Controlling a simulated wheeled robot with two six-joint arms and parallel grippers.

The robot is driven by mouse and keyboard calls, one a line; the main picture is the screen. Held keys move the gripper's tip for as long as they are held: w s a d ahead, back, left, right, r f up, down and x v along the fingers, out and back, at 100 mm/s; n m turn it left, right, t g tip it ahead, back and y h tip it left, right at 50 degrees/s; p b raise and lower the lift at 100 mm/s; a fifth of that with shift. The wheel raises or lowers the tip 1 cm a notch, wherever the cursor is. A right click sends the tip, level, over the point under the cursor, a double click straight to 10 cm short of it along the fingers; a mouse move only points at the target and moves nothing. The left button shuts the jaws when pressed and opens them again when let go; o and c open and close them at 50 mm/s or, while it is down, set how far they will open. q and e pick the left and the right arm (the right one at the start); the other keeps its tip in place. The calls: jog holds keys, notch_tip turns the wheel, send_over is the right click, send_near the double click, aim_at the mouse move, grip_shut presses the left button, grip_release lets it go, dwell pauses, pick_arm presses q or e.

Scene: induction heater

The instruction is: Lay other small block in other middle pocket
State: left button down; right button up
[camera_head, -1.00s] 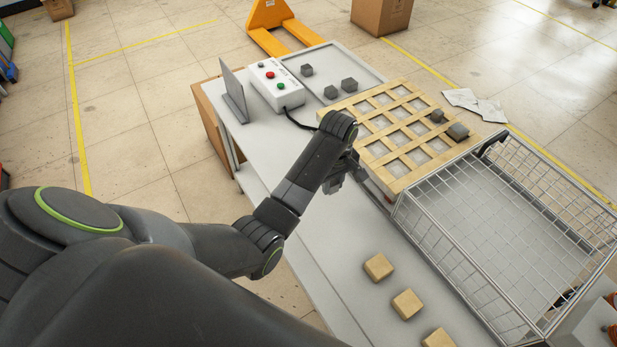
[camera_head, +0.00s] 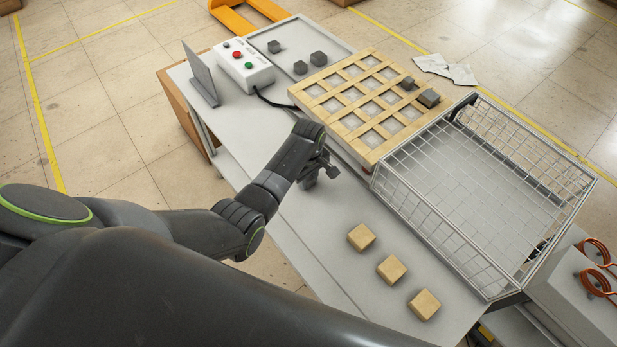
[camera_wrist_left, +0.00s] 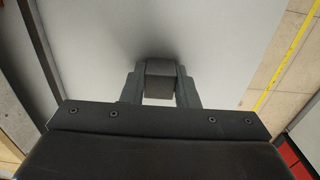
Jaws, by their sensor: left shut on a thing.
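My left gripper (camera_wrist_left: 160,90) is shut on a small dark grey block (camera_wrist_left: 160,70), which shows between the fingers in the left wrist view. In the head view my left gripper (camera_head: 322,172) is over the bare table, in front of the wooden grid; the held block is hard to tell apart there. The wooden grid (camera_head: 352,131) has rows of square pockets, most of them empty. Two dark blocks, a smaller one (camera_head: 407,83) and a larger one (camera_head: 428,98), sit at its right side. My right gripper is not in view.
A grey tray (camera_head: 338,52) holds three dark blocks behind the grid. A control box (camera_head: 244,68) and an upright plate (camera_head: 201,75) stand at left. A wire basket (camera_head: 480,190) adjoins the grid. Three wooden blocks (camera_head: 391,269) lie on the table (camera_head: 325,230) in front.

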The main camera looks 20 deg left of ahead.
pick_arm(q)
jog(key=c, duration=1.1)
grip_release()
jog(key=shift+f, duration=0.1)
